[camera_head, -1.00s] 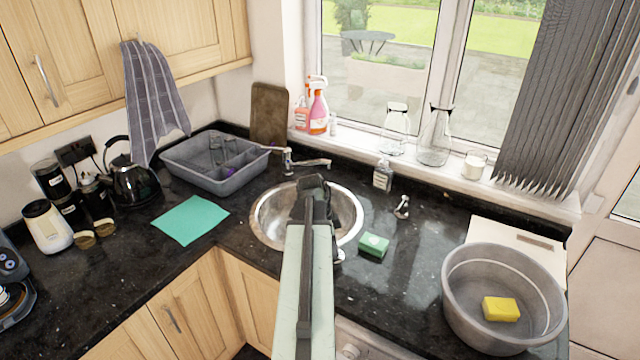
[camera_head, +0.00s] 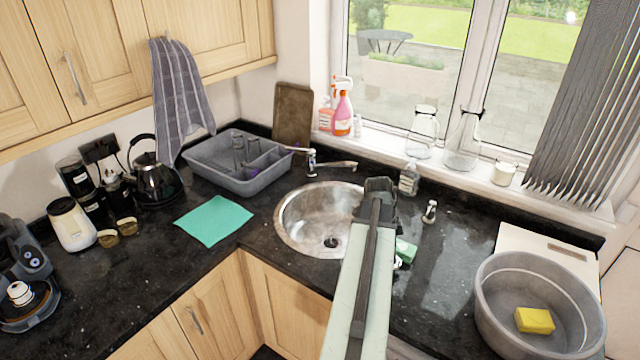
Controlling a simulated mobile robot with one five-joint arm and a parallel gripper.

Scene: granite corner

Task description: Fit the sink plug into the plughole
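The round steel sink (camera_head: 298,215) is set in the black worktop, with its dark plughole (camera_head: 331,242) in view near the bottom of the bowl. My gripper (camera_head: 381,188) is at the far end of my pale arm, over the sink's right rim. Its fingertips are hidden, so I cannot tell whether it is open or holds anything. A small shiny item (camera_head: 398,263) shows just right of my arm, beside the green sponge; it may be the sink plug, but it is mostly hidden.
A tap (camera_head: 330,164) stands behind the sink, with a soap bottle (camera_head: 409,179) and small chrome fitting (camera_head: 430,211) to its right. A grey dish rack (camera_head: 225,172) and teal cloth (camera_head: 214,220) lie left. A grey basin (camera_head: 490,290) with a yellow sponge stands right.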

